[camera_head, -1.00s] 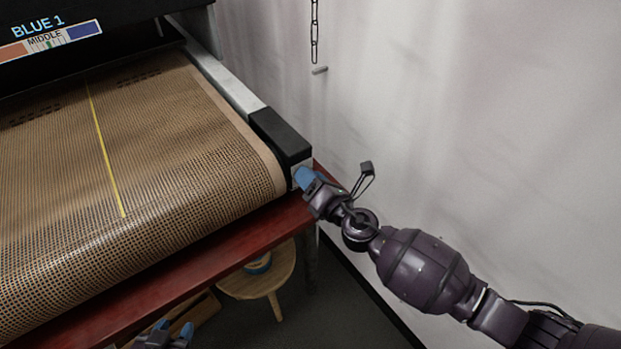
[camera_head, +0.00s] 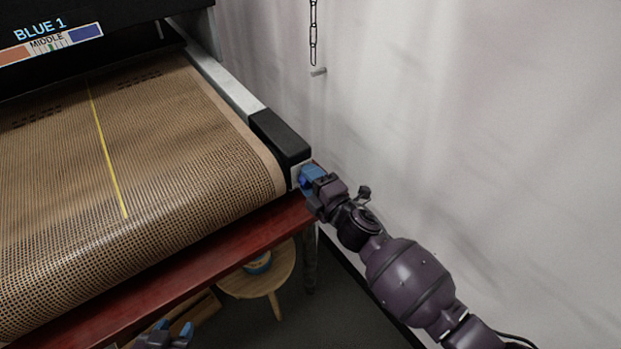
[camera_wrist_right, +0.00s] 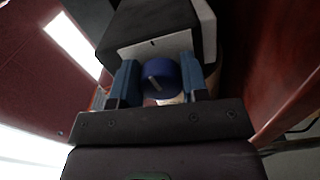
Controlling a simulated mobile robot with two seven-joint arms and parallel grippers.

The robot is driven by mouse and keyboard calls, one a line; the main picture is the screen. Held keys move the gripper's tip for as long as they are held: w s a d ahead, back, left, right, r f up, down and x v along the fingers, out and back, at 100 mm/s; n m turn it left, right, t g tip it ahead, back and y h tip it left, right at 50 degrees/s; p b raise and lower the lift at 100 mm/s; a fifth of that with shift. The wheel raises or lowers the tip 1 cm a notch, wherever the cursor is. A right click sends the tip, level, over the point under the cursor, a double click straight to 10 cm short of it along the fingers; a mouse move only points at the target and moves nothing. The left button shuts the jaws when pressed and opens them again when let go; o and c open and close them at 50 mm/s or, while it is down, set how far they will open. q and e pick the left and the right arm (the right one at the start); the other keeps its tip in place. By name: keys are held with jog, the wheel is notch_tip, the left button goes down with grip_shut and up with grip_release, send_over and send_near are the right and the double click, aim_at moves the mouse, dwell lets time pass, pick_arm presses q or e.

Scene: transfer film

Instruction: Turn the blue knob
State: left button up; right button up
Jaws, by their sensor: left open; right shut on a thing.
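The blue knob (camera_wrist_right: 160,79) is on the white end plate (camera_wrist_right: 150,48) of the black housing at the conveyor's near right corner. It is round with a light pointer mark, which sits tilted in the right wrist view. My right gripper (camera_wrist_right: 160,83) is shut on the knob, one blue finger on each side. In the head view the right gripper (camera_head: 309,177) is at the housing's end and mostly covers the knob. My left gripper (camera_head: 175,334) is open and empty at the bottom edge, low and away from the knob.
The conveyor's brown mesh belt (camera_head: 130,150) fills the left, above a red frame (camera_head: 200,257). A wooden stool (camera_head: 262,283) with a blue item on it stands below. A pale wall (camera_head: 480,130) is close on the right. A chain (camera_head: 313,35) hangs at the top.

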jog(key=shift+m, duration=0.8)
jog(key=o, duration=0.7)
jog(key=shift+c, duration=0.2)
jog(key=shift+o, duration=1.4)
jog(key=shift+s, duration=0.1)
jog(key=p+v, duration=0.1)
jog(key=v, duration=0.9)
jog(key=shift+s+d, duration=0.2)
jog(key=shift+s, duration=0.05)
